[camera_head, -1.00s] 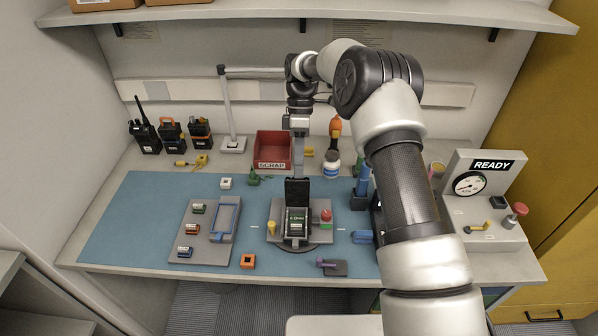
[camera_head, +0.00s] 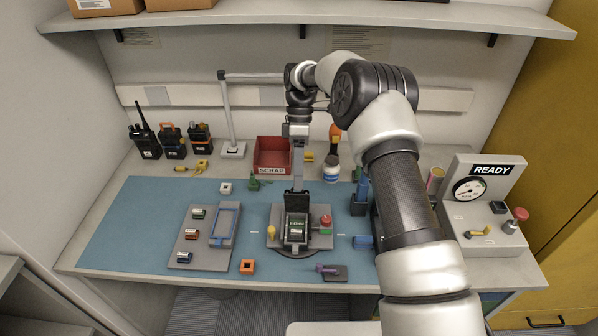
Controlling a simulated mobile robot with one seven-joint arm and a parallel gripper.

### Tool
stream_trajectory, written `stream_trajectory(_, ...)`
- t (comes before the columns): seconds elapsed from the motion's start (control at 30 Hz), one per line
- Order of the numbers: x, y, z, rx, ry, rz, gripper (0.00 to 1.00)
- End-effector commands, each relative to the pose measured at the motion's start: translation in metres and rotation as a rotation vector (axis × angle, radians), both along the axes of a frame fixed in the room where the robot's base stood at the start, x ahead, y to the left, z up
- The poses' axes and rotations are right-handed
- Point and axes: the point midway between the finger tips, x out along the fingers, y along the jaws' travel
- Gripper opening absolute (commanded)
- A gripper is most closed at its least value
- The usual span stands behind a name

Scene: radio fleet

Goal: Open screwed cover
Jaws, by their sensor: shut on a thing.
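A dark radio unit with a green display (camera_head: 296,227) sits in a grey fixture (camera_head: 321,241) at the front middle of the blue mat. A black cover plate (camera_head: 297,202) stands at the unit's back edge. My gripper (camera_head: 298,188) comes down from behind and its tip meets the top of this plate. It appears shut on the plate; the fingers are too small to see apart. Any screws are too small to make out.
A yellow peg (camera_head: 272,233) and a red knob (camera_head: 326,220) flank the unit. A grey tray with small parts (camera_head: 183,258) lies left, a red scrap bin (camera_head: 272,154) behind. The mat's left side (camera_head: 125,225) is clear.

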Motion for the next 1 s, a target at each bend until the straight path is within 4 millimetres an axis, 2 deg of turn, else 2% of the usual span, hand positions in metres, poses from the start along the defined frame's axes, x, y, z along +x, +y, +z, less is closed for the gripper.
stream_trajectory(0.03, -0.001, -0.004, -0.016, -0.009, 0.002, 0.001, 0.26)
stream_trajectory(0.17, 0.001, -0.005, -0.011, -0.010, 0.000, 0.000, 0.26)
stream_trajectory(0.27, 0.006, -0.005, 0.001, -0.009, -0.002, 0.000, 0.26)
stream_trajectory(0.5, 0.021, -0.003, 0.046, -0.003, -0.006, 0.000, 0.26)
stream_trajectory(0.6, 0.025, -0.002, 0.059, -0.002, -0.006, 0.001, 0.26)
stream_trajectory(0.73, 0.027, -0.002, 0.068, -0.001, -0.005, 0.000, 0.26)
stream_trajectory(1.0, 0.027, -0.002, 0.071, 0.000, -0.004, 0.001, 0.26)
